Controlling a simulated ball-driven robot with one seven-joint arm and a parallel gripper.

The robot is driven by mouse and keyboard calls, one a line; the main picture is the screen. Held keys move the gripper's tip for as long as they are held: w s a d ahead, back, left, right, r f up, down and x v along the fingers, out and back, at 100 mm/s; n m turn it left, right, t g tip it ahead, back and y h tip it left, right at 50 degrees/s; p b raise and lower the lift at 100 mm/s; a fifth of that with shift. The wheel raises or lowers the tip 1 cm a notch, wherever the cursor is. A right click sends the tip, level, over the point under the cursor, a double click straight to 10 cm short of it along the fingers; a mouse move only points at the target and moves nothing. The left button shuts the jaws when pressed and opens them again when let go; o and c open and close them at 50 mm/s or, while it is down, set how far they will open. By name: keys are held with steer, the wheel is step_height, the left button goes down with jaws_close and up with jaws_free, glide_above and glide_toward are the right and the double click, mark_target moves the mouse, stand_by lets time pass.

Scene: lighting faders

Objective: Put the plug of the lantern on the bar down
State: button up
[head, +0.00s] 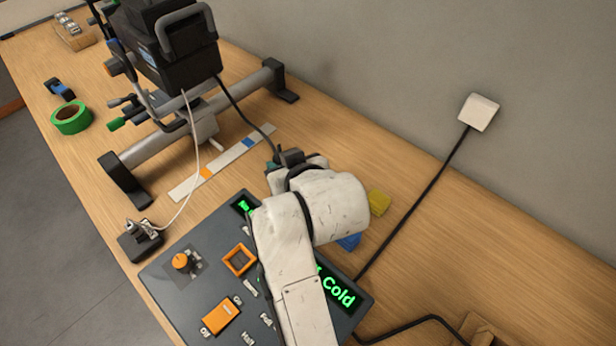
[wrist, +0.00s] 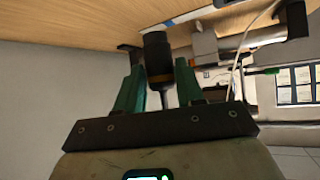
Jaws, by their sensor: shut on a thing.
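The lantern (head: 170,50) is a black box-shaped lamp with a handle, on a grey metal bar (head: 240,90) at the upper left of the head view. A black cord runs from it down to my gripper (head: 275,163). In the wrist view my gripper (wrist: 160,70) has its green fingers on both sides of the black plug (wrist: 156,52), which has an orange band. The fingers are shut on the plug. In the head view my arm and hand largely hide it. I cannot tell whether it touches the table.
A dark control panel (head: 213,290) with orange controls lies under my arm. A black socket (head: 140,243) with a white cord is at its left. Green tape (head: 71,118), a marked strip (head: 222,161) and a yellow block (head: 379,202) lie on the table. The right side is mostly clear.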

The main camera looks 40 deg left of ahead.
steer(key=w+f, duration=0.2)
steer(key=w+d+f, duration=0.1)
steer(key=w+f, duration=0.1)
steer(key=f, duration=0.1)
steer(key=shift+d, duration=0.15)
steer(key=f, duration=0.1)
steer(key=f+p, duration=0.1)
steer(key=f, duration=0.1)
steer(key=shift+w+d, duration=0.15)
steer(key=shift+w, duration=0.15)
steer(key=shift+f, duration=0.55)
steer(key=shift+f, duration=0.3)
steer(key=o, duration=1.2)
steer(key=shift+c, duration=0.2)
steer(key=shift+r, duration=0.1)
